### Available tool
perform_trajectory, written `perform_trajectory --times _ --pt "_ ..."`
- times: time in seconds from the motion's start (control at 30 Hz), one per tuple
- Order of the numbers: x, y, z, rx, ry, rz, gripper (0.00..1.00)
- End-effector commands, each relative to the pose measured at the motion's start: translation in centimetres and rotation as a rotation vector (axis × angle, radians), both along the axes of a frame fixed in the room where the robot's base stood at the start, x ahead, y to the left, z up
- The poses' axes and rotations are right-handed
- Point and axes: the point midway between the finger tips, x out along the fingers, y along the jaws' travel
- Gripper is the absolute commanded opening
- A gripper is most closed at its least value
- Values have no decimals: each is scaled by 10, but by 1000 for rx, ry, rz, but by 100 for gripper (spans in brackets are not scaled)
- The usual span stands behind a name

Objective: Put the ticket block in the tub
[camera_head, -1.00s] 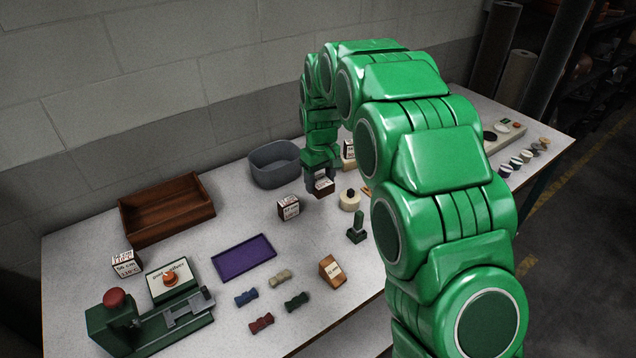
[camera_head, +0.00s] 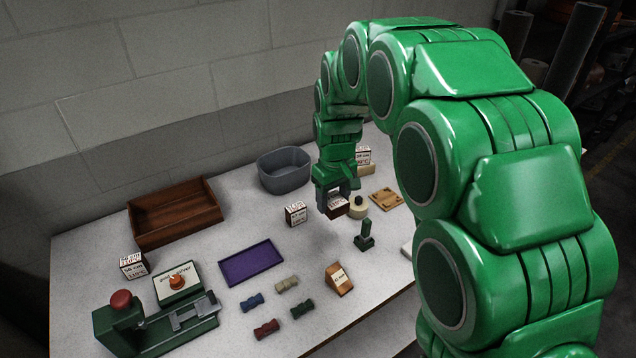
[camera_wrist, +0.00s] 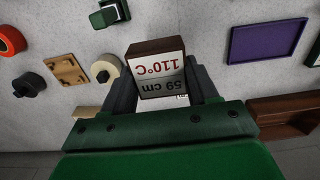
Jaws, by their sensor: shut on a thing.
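My gripper (camera_head: 336,200) is shut on a dark brown ticket block (camera_head: 338,208) with a white label. In the wrist view the block (camera_wrist: 157,65) sits between both fingers, and its label reads "59 cm" and "110°C", upside down. In the head view it is just left of a pale round reel; I cannot tell how high it is above the table. The grey tub (camera_head: 284,158) stands at the back of the table, behind and left of my gripper. Its inside is partly visible.
Another labelled block (camera_head: 295,214) stands left of my gripper. A brown wooden box (camera_head: 177,236), a purple tray (camera_head: 250,262), a green stamp (camera_head: 364,237) and a wooden wedge (camera_head: 339,279) lie around. The pale reel (camera_head: 358,207) is close to the held block.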

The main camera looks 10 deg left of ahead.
Motion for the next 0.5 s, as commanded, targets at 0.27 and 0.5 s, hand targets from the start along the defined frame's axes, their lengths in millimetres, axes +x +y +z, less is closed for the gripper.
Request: perform_trajectory --times 0.27,0.5 --pt "14 79 -15 113 -121 -39 23" --pt "28 133 -17 240 -272 -112 23"
